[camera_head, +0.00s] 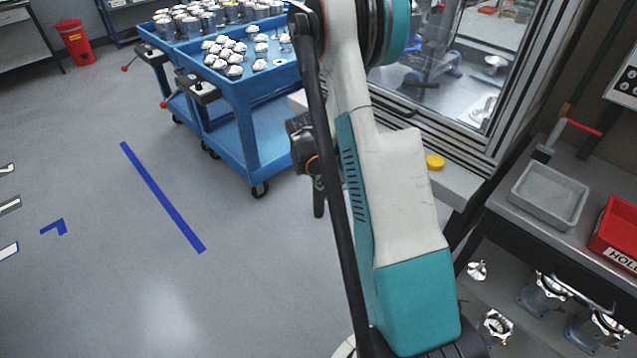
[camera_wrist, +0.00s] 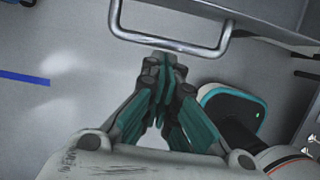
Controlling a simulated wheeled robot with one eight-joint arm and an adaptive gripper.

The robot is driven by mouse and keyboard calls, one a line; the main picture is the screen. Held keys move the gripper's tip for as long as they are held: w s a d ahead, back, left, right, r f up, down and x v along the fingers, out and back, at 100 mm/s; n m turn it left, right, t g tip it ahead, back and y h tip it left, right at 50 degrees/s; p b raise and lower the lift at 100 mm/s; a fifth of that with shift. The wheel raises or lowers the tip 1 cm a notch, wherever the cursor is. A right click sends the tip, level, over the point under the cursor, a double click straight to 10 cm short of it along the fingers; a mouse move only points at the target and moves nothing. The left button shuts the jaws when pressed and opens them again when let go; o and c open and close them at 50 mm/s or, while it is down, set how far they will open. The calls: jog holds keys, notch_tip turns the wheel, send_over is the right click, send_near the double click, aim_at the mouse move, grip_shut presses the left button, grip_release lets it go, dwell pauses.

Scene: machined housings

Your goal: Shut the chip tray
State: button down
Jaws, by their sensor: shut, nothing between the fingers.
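In the wrist view, a grey metal panel (camera_wrist: 270,12), which looks like part of the chip tray, crosses the upper right. A bent silver bar handle (camera_wrist: 175,47) stands out from it. My gripper (camera_wrist: 165,62) is shut and empty, its teal and dark fingertips together just below the handle's bar in the picture. I cannot tell whether they touch it. How far the tray stands out cannot be told. In the head view, my arm hides most of the machine's lower front, and neither the handle nor my fingertips show clearly.
A blue cart (camera_head: 245,95) with metal parts stands at the upper left. The glazed machine (camera_head: 465,70) is behind my arm. A bench at right holds a grey bin (camera_head: 549,196) and a red bin (camera_head: 617,235). Metal housings (camera_head: 545,292) sit below it. Left floor is open.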

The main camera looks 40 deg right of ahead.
jog(key=d, duration=1)
jog(key=w+d, duration=0.1)
jog(key=d, duration=0.4)
jog(key=shift+a, duration=0.1)
